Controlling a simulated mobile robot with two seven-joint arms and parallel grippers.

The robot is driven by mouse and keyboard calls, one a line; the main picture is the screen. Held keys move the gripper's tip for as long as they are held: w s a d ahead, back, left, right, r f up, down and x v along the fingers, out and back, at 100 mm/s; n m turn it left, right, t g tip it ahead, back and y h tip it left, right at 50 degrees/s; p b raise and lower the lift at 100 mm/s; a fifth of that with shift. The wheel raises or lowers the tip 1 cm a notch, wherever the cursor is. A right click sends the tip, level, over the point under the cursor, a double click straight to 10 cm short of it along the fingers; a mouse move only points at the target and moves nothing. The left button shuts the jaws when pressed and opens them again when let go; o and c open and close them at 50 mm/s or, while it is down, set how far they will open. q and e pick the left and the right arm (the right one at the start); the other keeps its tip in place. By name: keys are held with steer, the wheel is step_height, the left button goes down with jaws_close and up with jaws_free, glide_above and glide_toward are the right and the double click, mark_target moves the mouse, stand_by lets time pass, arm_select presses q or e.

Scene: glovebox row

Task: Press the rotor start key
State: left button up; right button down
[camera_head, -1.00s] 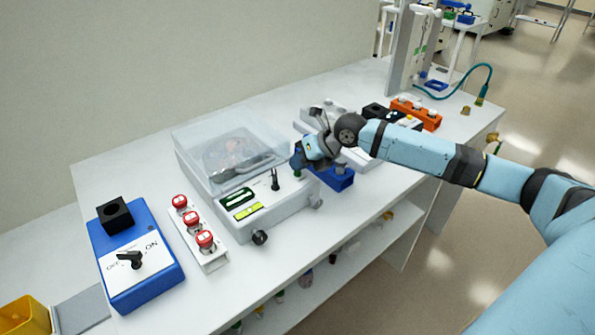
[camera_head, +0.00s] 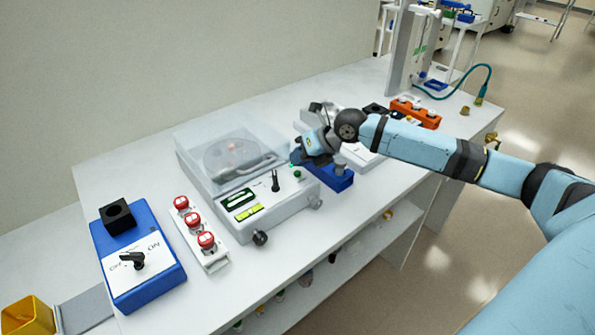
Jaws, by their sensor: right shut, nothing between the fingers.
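The centrifuge (camera_head: 262,222) is a white box with a clear lid (camera_head: 205,140) over a round grey rotor (camera_head: 232,158). Its sloped front has a dark display, a yellow-green strip and a black lever (camera_head: 275,181). A green round key (camera_head: 297,173), which looks like the rotor start key, sits at the panel's right end. My right gripper (camera_head: 297,158) is shut and empty, just above and behind the green key in the picture. The key shows clear of the fingers; a small gap seems to lie between them. My left gripper is out of view.
A blue block (camera_head: 335,180) stands close right of the centrifuge, under my right wrist. A strip of red buttons (camera_head: 197,235) and a blue switch box (camera_head: 140,282) stand to the left. An orange rack (camera_head: 416,112) stands farther right.

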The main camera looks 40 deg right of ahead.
mark_target(299, 171)
step_height(299, 171, up, 5)
steer(key=p, duration=0.3)
steer(key=shift+f, duration=0.1)
stand_by(0.7)
